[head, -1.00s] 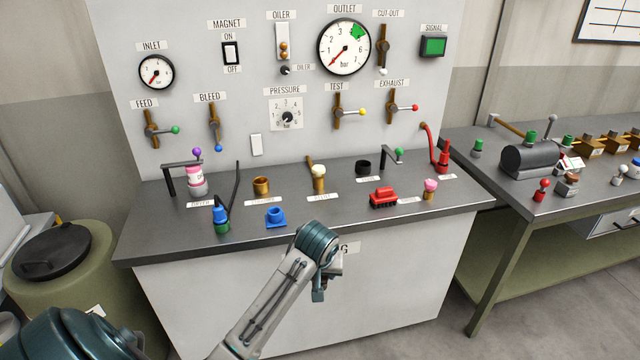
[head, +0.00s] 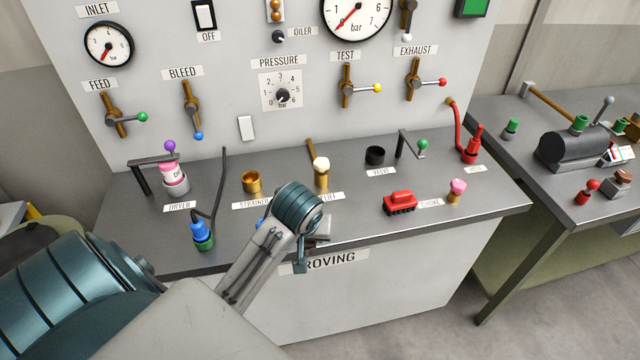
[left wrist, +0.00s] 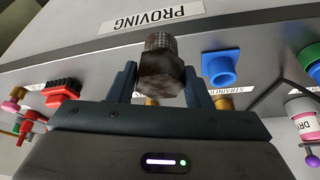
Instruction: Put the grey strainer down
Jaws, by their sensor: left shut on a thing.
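The grey strainer (left wrist: 161,65), with a dark hexagonal head and a mesh end, is between the fingers of my left gripper (left wrist: 160,84) in the left wrist view. The gripper is shut on it. In the head view my left gripper (head: 312,240) is at the front edge of the grey bench top (head: 345,215), mostly hidden behind my wrist, and I cannot make out the strainer there. I cannot tell its height above the bench. The STRAINER label (head: 251,205) lies on the bench in front of a brass cup (head: 251,181). My right gripper is not in view.
A blue fitting (left wrist: 220,66) stands beside the strainer in the left wrist view. A red block (head: 400,202) and a pink-topped part (head: 457,190) are on the right. A blue-green bottle (head: 201,234) stands at the left front. Bench top between the brass cup and red block looks partly free.

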